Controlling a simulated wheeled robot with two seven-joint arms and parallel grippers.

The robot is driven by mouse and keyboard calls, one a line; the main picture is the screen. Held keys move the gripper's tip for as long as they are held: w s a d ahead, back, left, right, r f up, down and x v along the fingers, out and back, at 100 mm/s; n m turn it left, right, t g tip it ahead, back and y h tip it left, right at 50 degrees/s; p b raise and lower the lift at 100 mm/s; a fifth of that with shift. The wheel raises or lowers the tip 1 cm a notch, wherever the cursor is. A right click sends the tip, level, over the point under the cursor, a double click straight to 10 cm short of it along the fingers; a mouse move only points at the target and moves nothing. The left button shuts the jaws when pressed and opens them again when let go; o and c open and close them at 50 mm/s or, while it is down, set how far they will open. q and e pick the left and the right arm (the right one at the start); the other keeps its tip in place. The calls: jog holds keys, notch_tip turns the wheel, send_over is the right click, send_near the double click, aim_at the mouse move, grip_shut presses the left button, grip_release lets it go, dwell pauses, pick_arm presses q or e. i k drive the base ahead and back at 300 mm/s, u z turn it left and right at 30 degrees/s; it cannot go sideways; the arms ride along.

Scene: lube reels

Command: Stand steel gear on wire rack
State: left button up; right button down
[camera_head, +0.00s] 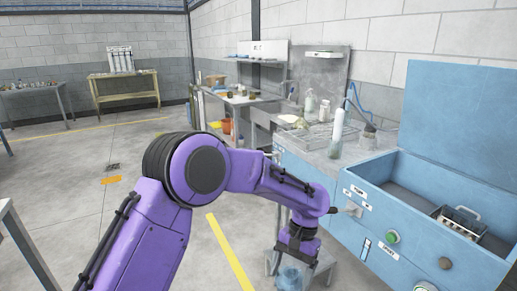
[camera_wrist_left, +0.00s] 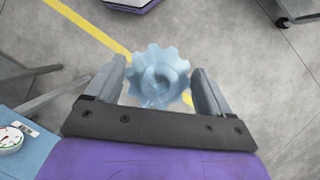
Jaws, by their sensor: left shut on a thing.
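A pale blue-grey toothed gear (camera_wrist_left: 160,77) sits between the two fingers of my left gripper (camera_wrist_left: 158,68) in the left wrist view. The gripper is shut on it, with its round hub facing the camera. In the head view the gripper (camera_head: 293,256) points down at the lower middle, and the gear (camera_head: 289,279) shows below it, partly cut by the frame edge. A wire rack (camera_head: 312,134) appears to lie on the grey counter at the back, well above and beyond the gripper. My right gripper is not in view.
A blue parts washer (camera_head: 455,120) with its lid raised stands at right, a small metal basket (camera_head: 462,221) inside. A white cylinder (camera_head: 337,132) and bottles stand by the rack.

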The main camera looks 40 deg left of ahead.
aim_at(318, 134)
jog(key=u, duration=2)
jog(key=i, duration=1.7)
jog(key=z, duration=2.6)
